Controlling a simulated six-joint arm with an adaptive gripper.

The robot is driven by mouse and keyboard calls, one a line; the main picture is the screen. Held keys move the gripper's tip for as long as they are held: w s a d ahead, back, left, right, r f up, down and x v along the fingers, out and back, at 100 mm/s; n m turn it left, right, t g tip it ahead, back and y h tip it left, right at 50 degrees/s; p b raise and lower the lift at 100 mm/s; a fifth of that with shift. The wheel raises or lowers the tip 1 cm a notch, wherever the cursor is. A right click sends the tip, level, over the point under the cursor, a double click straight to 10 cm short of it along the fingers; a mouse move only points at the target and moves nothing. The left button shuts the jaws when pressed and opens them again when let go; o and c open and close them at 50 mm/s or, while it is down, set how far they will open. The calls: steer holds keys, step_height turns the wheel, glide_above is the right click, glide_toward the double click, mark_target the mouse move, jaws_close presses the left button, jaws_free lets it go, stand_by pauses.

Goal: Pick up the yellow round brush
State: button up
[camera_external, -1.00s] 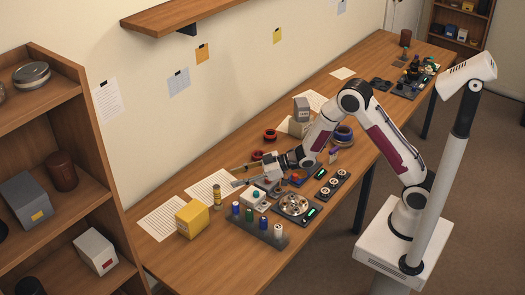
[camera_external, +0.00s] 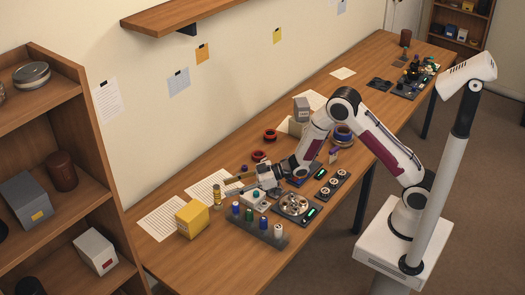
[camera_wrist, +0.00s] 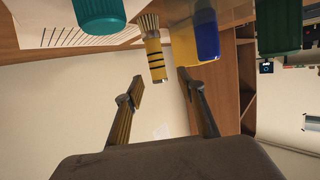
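The yellow round brush (camera_external: 217,196) stands on the table beside the yellow box in the external view. In the wrist view the brush (camera_wrist: 155,58) has a yellow handle with black bands and pale bristles at its upper end in the picture. My gripper (camera_external: 240,183) is to the right of the brush in the external view, with its fingers pointing left towards it. In the wrist view my gripper (camera_wrist: 160,76) is open, and the brush appears in line with the gap between the fingertips. Nothing is held.
A yellow box (camera_external: 192,219) stands left of the brush. A rack with several coloured cylinders (camera_external: 262,230) is at the front, and a teal-topped device (camera_external: 255,195) is near my gripper. Printed sheets (camera_external: 160,217) lie flat at the left. The table's front left is clear.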

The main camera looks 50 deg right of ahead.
mark_target(217, 189)
steer(key=shift+w+a, duration=0.25)
steer(key=shift+w+a+f, duration=0.1)
steer(key=shift+r+x, duration=0.15)
steer(key=shift+x, duration=1.1)
steer(key=shift+r+x, duration=0.15)
steer(key=shift+x, duration=1.05)
steer(key=shift+w, duration=0.2)
jaws_close()
